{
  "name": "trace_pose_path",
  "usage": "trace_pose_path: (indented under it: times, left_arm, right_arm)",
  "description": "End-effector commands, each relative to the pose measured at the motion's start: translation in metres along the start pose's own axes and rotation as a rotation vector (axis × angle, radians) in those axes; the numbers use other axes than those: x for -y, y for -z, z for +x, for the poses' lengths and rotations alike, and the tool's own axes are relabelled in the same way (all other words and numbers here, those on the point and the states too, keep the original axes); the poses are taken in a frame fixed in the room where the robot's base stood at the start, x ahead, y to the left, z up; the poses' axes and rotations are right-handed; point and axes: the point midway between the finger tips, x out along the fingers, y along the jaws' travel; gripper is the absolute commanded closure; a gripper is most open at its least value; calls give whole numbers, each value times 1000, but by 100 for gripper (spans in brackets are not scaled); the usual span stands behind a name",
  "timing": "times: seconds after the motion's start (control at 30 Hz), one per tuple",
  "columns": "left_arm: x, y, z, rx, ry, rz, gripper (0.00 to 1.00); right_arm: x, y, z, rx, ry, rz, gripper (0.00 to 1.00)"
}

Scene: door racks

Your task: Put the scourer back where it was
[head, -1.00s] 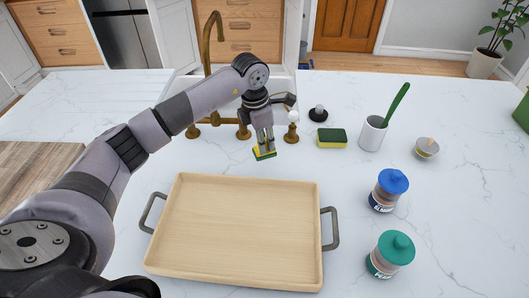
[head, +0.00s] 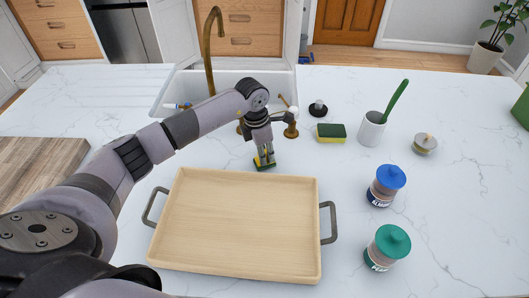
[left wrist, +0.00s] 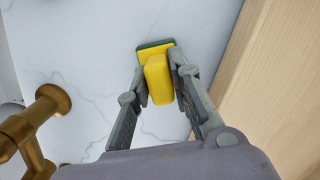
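The scourer (head: 264,166), a yellow grip on a green pad, is held in my left gripper (head: 264,155) just beyond the far edge of the wooden tray (head: 240,226). In the left wrist view the scourer's yellow part (left wrist: 158,80) sits between the two fingers, which press on its sides. Its green pad (left wrist: 155,44) shows only as a thin edge. I cannot tell whether the pad touches the counter. My right gripper is not in view.
A yellow and green sponge (head: 331,134) lies right of the brass tap (head: 209,50) and sink. A grey cup (head: 371,129) with a green-handled brush, a small brush (head: 425,144), a blue-lidded jar (head: 386,186) and a green-lidded jar (head: 388,247) stand at right.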

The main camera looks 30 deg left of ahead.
Motion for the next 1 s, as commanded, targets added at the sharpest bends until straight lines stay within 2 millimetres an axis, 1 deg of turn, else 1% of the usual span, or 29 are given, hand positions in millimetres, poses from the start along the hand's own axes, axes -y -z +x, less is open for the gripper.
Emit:
trace_pose_path:
  times: [0.03, 0.23, 0.5, 0.6, 0.63, 0.77, 1.0]
  left_arm:
    - [0, 0, -1, 0, 0, 0, 75]
    - [0, 0, -1, 0, 0, 0, 62]
    - [0, 0, -1, 0, 0, 0, 62]
    - [0, -1, -6, 0, 0, 0, 62]
    - [-1, -1, -7, 2, -1, 0, 62]
    - [-2, -1, -26, 4, -5, 2, 62]
    - [-1, -1, -78, 5, -6, 1, 62]
  right_arm:
    - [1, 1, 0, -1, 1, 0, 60]
    - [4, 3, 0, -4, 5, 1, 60]
    - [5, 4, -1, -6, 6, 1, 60]
    - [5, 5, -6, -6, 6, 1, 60]
    - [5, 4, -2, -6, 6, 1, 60]
    - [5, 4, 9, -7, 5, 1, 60]
    - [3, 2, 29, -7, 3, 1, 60]
